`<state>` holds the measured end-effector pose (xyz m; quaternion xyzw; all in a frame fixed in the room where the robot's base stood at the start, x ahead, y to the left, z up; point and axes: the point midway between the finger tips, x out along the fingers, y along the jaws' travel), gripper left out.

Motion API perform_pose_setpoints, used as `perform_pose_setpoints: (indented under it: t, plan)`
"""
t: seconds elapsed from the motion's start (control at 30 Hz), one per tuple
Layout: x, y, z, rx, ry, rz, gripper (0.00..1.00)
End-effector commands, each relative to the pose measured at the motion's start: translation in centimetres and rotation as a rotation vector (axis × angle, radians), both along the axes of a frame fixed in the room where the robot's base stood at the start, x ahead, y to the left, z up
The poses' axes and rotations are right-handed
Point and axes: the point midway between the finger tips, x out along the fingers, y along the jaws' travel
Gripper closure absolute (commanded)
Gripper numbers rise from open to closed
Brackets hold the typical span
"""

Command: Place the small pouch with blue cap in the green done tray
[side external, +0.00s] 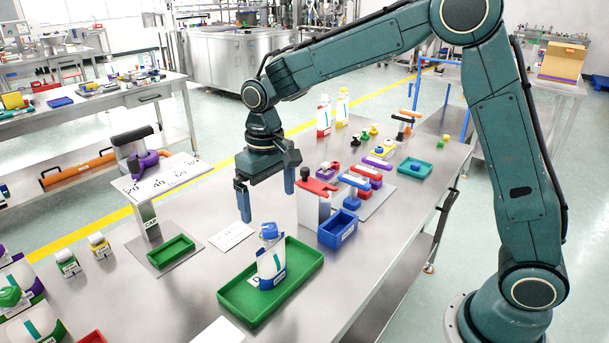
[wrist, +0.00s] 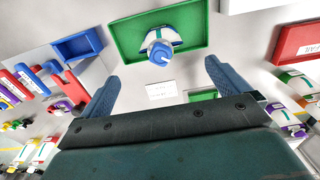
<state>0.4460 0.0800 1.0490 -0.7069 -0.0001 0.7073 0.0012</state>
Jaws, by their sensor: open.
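The small pouch with a blue cap (side external: 271,262) stands upright in the large green tray (side external: 303,251). It is white with a blue band at its base. In the wrist view the blue cap (wrist: 161,53) is seen from above, inside the green tray (wrist: 124,37). My gripper (side external: 267,207) is open and empty, above and behind the pouch, apart from it. In the wrist view the two fingers of my gripper (wrist: 160,75) are spread wide with nothing between them.
A blue bin (side external: 338,231) stands right of the tray beside a white stand with a red top (side external: 314,197). A small green tray (side external: 171,251) sits at the left under a raised white platform (side external: 160,178). Small bottles (side external: 67,262) stand farther left. A white label card (side external: 232,236) lies behind the tray.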

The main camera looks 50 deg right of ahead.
Motion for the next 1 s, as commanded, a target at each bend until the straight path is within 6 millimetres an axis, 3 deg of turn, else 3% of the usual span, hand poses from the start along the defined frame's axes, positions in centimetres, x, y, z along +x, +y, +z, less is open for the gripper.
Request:
perform_pose_setpoints:
  t: [0.17,0.37,0.7,1.0]
  plan:
    - [-0.4,-0.2,0.5,0.001,-0.009,0.0,0.0]
    - [-2.1,-1.1,2.7,0.007,-0.046,-0.002,0.0]
    - [-8.3,-3.7,7.8,0.019,-0.164,-0.002,0.0]
    - [-14.6,-5.6,10.4,0.021,-0.273,-0.001,0.0]
